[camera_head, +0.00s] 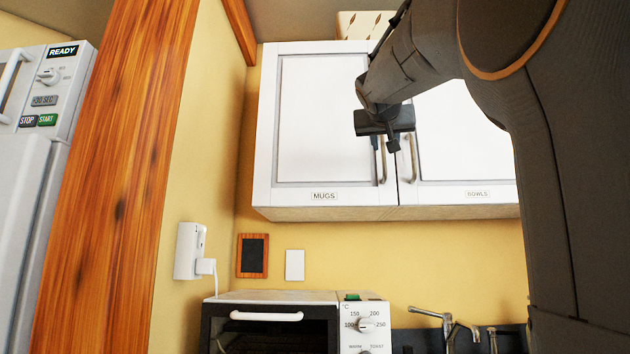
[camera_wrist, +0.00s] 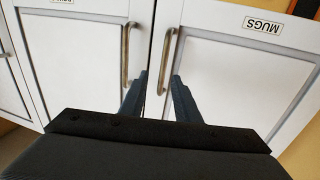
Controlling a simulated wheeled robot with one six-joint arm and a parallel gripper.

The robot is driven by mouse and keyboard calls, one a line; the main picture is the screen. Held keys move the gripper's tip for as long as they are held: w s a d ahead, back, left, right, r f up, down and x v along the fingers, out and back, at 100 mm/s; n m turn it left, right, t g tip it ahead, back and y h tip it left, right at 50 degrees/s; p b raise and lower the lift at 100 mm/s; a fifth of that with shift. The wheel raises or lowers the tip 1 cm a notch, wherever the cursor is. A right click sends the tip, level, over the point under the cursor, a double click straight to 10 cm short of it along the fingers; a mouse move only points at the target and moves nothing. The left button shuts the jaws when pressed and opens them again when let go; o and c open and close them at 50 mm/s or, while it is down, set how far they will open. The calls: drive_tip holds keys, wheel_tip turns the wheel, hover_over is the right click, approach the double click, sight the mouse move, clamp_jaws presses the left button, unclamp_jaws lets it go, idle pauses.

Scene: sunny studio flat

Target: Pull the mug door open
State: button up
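The white mug door (camera_head: 318,120), labelled MUGS (camera_head: 324,196), is the left door of the wall cupboard and is shut. In the wrist view, which is upside down, the mug door (camera_wrist: 235,75) is on the right. Its upright metal handle (camera_head: 382,163) is near the door's right edge. My gripper (camera_head: 383,144) is in front of the handle's upper part. In the wrist view my gripper (camera_wrist: 158,83) has its two fingers apart, with one end of the mug handle (camera_wrist: 169,55) showing between them. I cannot tell whether they touch it.
The bowls door (camera_head: 465,140) is shut beside it, with its own handle (camera_head: 408,158) close to the mug handle. A toaster oven (camera_head: 270,297) stands below, with a tap (camera_head: 445,322) to its right. A wooden post (camera_head: 115,170) and a microwave (camera_head: 30,130) are at left.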

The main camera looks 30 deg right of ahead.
sight(384, 154)
drive_tip(key=p+x, duration=0.1)
drive_tip(key=x, duration=0.6)
drive_tip(key=shift+w+a+f+p, duration=0.1)
drive_tip(key=shift+w+a+p, duration=0.15)
drive_tip(key=shift+p, duration=0.1)
clamp_jaws()
